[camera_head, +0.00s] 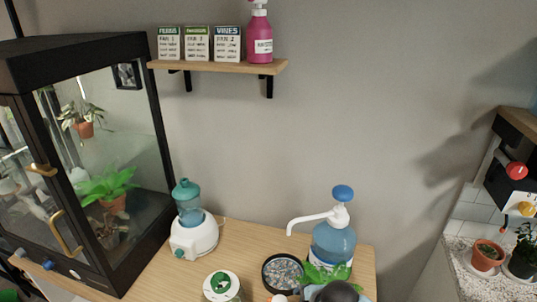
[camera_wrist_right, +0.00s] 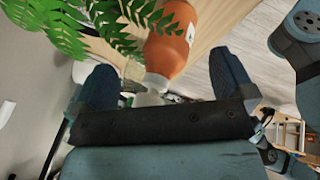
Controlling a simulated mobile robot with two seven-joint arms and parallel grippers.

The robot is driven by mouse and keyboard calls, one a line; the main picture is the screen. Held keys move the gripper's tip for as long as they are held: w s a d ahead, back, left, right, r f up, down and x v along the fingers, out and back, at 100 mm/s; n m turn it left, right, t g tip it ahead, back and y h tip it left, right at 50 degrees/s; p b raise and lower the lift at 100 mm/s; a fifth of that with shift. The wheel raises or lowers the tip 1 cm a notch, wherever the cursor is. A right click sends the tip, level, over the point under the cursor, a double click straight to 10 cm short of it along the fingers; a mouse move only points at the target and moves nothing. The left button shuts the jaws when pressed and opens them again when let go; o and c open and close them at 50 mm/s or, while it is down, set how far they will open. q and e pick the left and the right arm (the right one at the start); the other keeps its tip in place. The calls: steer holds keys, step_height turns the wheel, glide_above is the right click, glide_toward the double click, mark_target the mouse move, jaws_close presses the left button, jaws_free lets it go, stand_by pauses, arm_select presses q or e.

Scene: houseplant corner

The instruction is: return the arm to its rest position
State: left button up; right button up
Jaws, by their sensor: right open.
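My right gripper (camera_wrist_right: 163,62) shows in the right wrist view with its two blue fingers wide apart. An orange bottle (camera_wrist_right: 172,38) with a white label and a pale neck shows in the gap between the fingers; I cannot tell how far it is from them. Nothing is clamped between the fingers. Green fern-like leaves (camera_wrist_right: 112,22) show at the upper left, near the left finger. My left gripper is in neither view.
On the wooden table (camera_head: 150,285) stand a blue pump bottle (camera_head: 334,240), a humidifier (camera_head: 193,238), a dark dish of pebbles (camera_head: 267,272) and a green-lidded jar (camera_head: 221,284). A glass cabinet (camera_head: 160,130) stands left. A shelf (camera_head: 215,65) holds seed packets and a pink spray bottle (camera_head: 260,35).

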steer(key=s+d+m+t+p, duration=0.2)
steer(key=s+d+m, duration=0.3)
steer(key=s+m, duration=0.3)
steer(key=s+d+f+m+t+p, duration=0.1)
steer(key=s+d+m+t+p, duration=0.1)
steer(key=s+d+m+t, duration=0.3)
steer(key=s+m, duration=0.3)
steer(key=s, duration=0.1)
steer(key=shift+s+d+f+m+h, duration=0.2)
steer(key=shift+d+f+m+h, duration=0.1)
steer(key=shift+h, duration=0.1)
